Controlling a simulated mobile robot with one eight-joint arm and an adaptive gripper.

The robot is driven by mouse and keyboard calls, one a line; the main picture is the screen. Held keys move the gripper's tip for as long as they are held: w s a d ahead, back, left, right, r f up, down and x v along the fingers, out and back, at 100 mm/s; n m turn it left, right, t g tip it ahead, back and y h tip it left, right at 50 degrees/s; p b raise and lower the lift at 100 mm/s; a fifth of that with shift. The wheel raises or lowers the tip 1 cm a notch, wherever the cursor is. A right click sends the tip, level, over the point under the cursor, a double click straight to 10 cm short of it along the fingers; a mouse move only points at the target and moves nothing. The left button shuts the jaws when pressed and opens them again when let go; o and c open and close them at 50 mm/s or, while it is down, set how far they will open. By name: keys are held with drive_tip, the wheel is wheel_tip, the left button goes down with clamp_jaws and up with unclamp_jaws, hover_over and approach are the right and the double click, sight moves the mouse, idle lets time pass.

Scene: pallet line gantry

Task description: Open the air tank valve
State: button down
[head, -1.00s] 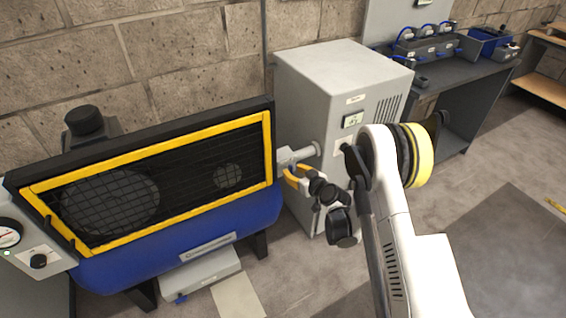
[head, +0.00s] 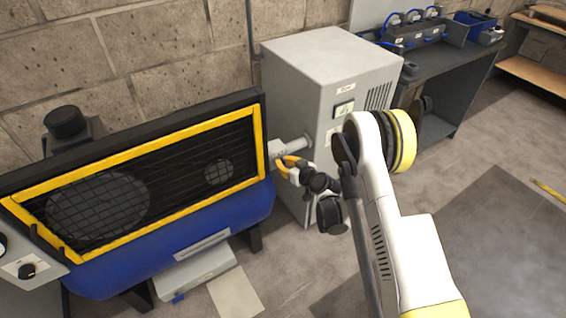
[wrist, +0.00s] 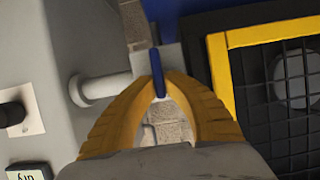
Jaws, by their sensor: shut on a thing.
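The blue valve handle (wrist: 157,74) stands between the yellow fingertips of my gripper (wrist: 159,92) in the wrist view, and the gripper is shut on it. In the head view my gripper (head: 284,164) is at the valve, between the blue air tank (head: 196,241) and the grey cabinet (head: 335,75). The pale valve block (wrist: 174,60) sits at the end of a short grey pipe (wrist: 106,86) from the cabinet. In the head view the handle is hidden or too small to make out.
A black cage with a yellow frame (head: 135,147) covers the compressor above the tank, close beside my gripper. A dark workbench (head: 440,68) stands behind at the right. A grey box (head: 196,271) lies below the tank. The floor at the right is open.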

drive_tip(key=shift+w+d+f+m+g+y, duration=0.2)
drive_tip(key=shift+m+g+y, duration=0.15)
drive_tip(key=shift+m+y, duration=0.95)
drive_tip(key=shift+w+d+f+m+g+y, duration=0.2)
drive_tip(key=shift+m+y, duration=0.45)
drive_tip(key=shift+m, duration=1.25)
drive_tip(key=shift+w+d+f+m+g+y, duration=0.15)
drive_tip(key=shift+m+g+y, duration=0.3)
drive_tip(key=shift+m+y, duration=0.85)
drive_tip(key=shift+s+r+m+h, duration=0.1)
drive_tip(key=shift+m+h, duration=0.15)
drive_tip(key=shift+m, duration=0.15)
drive_tip(key=c, duration=1.5)
unclamp_jaws()
drive_tip(key=shift+o, duration=0.2)
drive_tip(key=shift+d, duration=0.15)
